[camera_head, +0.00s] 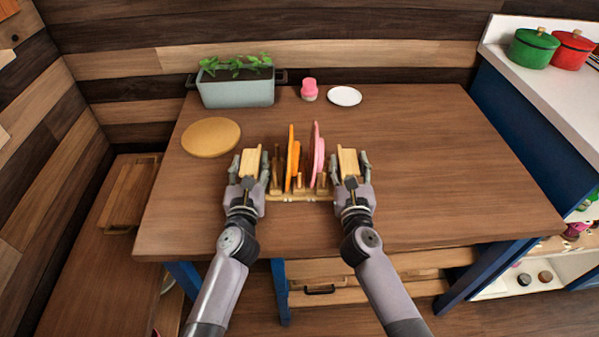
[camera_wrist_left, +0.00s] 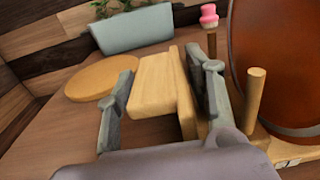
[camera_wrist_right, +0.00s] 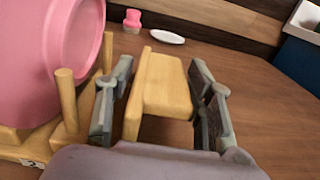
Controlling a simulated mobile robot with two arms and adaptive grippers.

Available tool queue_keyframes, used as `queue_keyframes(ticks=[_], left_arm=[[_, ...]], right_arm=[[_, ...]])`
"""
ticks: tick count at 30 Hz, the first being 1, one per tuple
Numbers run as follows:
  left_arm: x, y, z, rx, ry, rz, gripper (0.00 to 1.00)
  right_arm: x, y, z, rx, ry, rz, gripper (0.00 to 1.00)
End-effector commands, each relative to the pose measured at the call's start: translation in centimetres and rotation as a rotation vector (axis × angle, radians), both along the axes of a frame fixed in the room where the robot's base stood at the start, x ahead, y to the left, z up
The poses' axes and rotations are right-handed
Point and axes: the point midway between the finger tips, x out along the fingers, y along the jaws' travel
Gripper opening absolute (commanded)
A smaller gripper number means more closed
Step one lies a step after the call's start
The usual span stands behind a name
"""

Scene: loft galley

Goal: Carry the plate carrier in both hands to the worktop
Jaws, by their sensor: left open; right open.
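The wooden plate carrier (camera_head: 300,198) stands on the brown wooden table (camera_head: 430,150), with pegs and a block-like handle at each end. An orange plate (camera_head: 291,158) and a pink plate (camera_head: 317,155) stand upright in it. My left gripper (camera_head: 250,168) is open, its fingers on both sides of the left handle (camera_wrist_left: 165,92). My right gripper (camera_head: 349,166) is open, its fingers on both sides of the right handle (camera_wrist_right: 160,85). Whether any finger touches a handle cannot be told. My grippers hide parts of the carrier's ends.
A round wooden board (camera_head: 211,137) lies left of the carrier. A planter (camera_head: 236,88), a pink-topped shaker (camera_head: 309,90) and a white saucer (camera_head: 345,96) stand behind. A white counter (camera_head: 560,95) with green (camera_head: 533,48) and red (camera_head: 573,50) pots is at right. The table's right side is clear.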

Motion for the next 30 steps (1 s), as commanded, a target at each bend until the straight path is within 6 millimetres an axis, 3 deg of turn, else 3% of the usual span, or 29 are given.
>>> queue_keyframes(ticks=[11,30], left_arm=[[0.34,-0.01,0.00,0.000,0.000,0.000,0.47],[0.31,0.01,-0.01,0.001,0.000,0.000,0.04]], right_arm=[[0.32,0.00,-0.02,0.001,0.000,0.000,0.47],[0.30,-0.01,-0.01,0.001,0.000,-0.001,0.04]])
